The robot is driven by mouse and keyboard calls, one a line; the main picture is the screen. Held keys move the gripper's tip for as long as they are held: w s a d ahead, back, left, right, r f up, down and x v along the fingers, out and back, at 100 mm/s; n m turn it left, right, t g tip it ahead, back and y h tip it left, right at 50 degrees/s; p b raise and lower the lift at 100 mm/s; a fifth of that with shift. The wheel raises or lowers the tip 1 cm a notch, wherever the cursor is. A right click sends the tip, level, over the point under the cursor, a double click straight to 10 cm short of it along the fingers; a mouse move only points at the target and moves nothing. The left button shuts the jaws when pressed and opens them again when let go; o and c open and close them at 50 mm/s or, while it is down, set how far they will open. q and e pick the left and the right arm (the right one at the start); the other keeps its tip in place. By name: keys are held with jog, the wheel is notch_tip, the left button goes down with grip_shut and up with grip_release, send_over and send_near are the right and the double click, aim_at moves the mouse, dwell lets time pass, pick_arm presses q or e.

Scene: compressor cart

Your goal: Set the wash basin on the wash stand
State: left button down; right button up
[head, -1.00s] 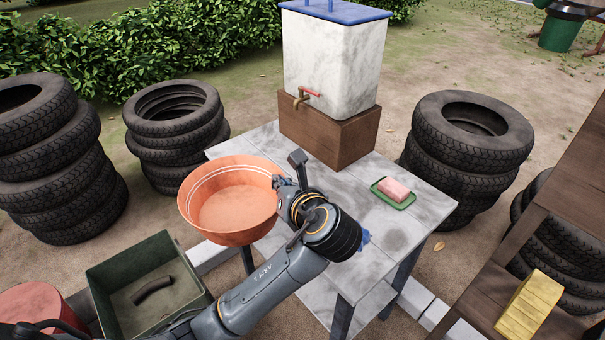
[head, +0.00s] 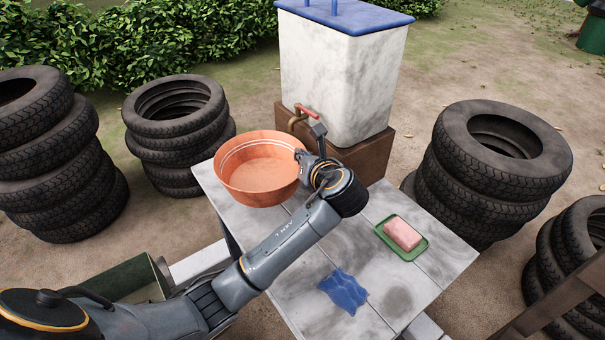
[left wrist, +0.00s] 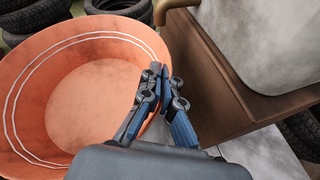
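The orange wash basin (head: 258,172) shows over the back left part of the grey wash stand (head: 295,290), roughly level. I cannot tell whether its bottom touches the top. My left gripper (head: 301,157) is at the basin's right rim, shut on it. In the left wrist view the fingers (left wrist: 160,85) straddle the rim of the basin (left wrist: 85,105), which fills the left side. My right gripper is not in view.
A white water tank (head: 340,80) with a tap (head: 299,117) stands on a brown block (head: 372,158) close behind the basin. A green soap dish (head: 408,252) with pink soap (head: 402,233) and a blue cloth (head: 343,290) lie on the stand. Tyre stacks (head: 178,130) surround it.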

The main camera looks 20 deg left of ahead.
pick_arm(q)
jog(key=w+f, duration=0.1)
jog(key=f, duration=0.1)
jog(key=w+a+f, duration=0.1)
jog(key=w+f, duration=0.1)
jog(key=w+a+f, duration=0.1)
jog(key=w+f, duration=0.1)
jog(key=shift+b, duration=0.4)
jog(key=shift+f, duration=1.55)
jog(key=shift+f, duration=0.1)
jog(key=c, duration=1.8)
grip_release()
jog(key=shift+s+d+r, duration=0.25)
jog(key=v, duration=1.1)
jog(key=shift+s+p, duration=0.15)
jog(key=shift+p, duration=0.15)
